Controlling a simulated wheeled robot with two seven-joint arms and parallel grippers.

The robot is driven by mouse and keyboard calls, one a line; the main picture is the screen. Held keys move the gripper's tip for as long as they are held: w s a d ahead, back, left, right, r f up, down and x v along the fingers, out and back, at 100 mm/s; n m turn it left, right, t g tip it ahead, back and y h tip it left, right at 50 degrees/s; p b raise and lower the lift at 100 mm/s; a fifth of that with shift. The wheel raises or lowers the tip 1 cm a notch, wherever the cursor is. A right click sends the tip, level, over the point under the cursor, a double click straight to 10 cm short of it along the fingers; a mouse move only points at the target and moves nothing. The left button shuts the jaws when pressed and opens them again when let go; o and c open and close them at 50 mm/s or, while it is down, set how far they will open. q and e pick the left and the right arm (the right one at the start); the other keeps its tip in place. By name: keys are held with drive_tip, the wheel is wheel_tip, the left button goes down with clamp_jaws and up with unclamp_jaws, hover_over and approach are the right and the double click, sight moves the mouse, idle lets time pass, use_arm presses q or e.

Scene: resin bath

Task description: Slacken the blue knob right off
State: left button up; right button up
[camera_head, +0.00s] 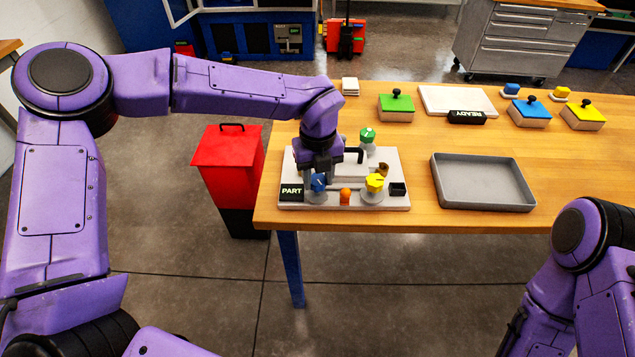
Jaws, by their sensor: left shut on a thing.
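The blue knob (318,183) stands on the white fixture plate (390,206) at the table's near left corner. My left gripper (317,176) comes down over it from above and is shut on it. The gripper and wrist partly hide the knob. A yellow knob (374,183) stands to its right on the same plate, and a green knob (367,136) stands at the back. A black sign (291,193) reading PART is left of the blue knob. My right arm shows at the lower right, and its gripper is out of view.
An orange piece (345,196) and a small black box (397,189) sit on the plate. A grey tray (483,182) lies to the right. Green, blue (529,112) and yellow-topped blocks stand behind. A red bin (228,165) stands left of the table.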

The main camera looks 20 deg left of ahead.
sight(318, 179)
use_arm(q)
drive_tip(key=n+b, duration=0.9)
drive_tip(key=shift+w+f, duration=0.15)
drive_tip(key=shift+f, duration=0.05)
drive_tip(key=shift+r+n+b, duration=0.2)
drive_tip(key=shift+n+b, duration=1.2)
drive_tip(key=shift+b, duration=0.15)
drive_tip(key=o, duration=1.1)
drive_tip(key=shift+c, duration=0.2)
wheel_tip(318, 179, up, 11)
drive_tip(key=shift+f, duration=0.2)
